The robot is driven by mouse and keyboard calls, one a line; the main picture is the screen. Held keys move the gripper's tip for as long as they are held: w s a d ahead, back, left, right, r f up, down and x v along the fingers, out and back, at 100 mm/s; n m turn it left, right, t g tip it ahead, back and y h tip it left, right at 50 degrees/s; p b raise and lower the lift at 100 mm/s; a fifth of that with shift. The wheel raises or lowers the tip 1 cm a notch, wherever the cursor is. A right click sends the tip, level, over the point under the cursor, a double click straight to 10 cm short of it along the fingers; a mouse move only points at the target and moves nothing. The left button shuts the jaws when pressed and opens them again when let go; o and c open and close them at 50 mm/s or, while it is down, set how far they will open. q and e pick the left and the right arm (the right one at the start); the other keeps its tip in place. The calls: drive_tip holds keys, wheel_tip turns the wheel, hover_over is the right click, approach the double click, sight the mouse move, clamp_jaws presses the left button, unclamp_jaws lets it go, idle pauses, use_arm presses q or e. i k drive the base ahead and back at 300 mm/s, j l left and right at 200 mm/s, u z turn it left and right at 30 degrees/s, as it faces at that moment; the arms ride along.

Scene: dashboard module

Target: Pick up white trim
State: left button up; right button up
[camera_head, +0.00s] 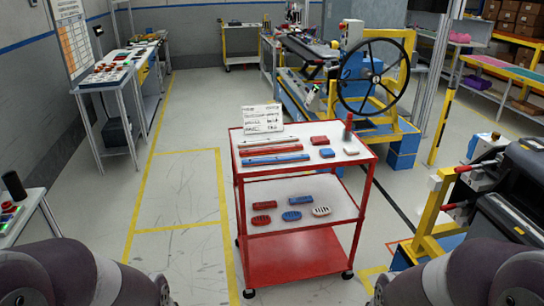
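A red cart (297,258) with white shelf tops stands in front of me. On its top shelf, at the left, lie several long thin trim strips side by side. The rearmost, a pale strip (268,141), looks like the white trim. A red strip (271,150) and a blue strip (274,159) lie in front of it. My two arms show only as dark rounded links at the bottom left and bottom right corners. No gripper fingers show, and nothing touches the strips.
The top shelf also holds red (319,140), blue (327,153) and white (350,151) small pieces and a label sign (262,119). Vents lie on the lower shelf, including a white one (321,211). A steering wheel rig (375,77) stands behind; a yellow-framed machine (432,215) is at right.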

sight(291, 138)
drive_tip(key=z, duration=2.55)
drive_tip(key=u, duration=2.6)
drive_tip(key=i+l, duration=0.2)
drive_tip(key=i, duration=0.4)
drive_tip(key=i+l, duration=0.25)
drive_tip(key=i, duration=0.4)
drive_tip(key=i+l, duration=0.2)
drive_tip(key=i, duration=0.4)
drive_tip(key=i+l+z, duration=0.1)
drive_tip(key=i, duration=0.5)
drive_tip(key=i+l, duration=0.3)
drive_tip(key=i, duration=0.3)
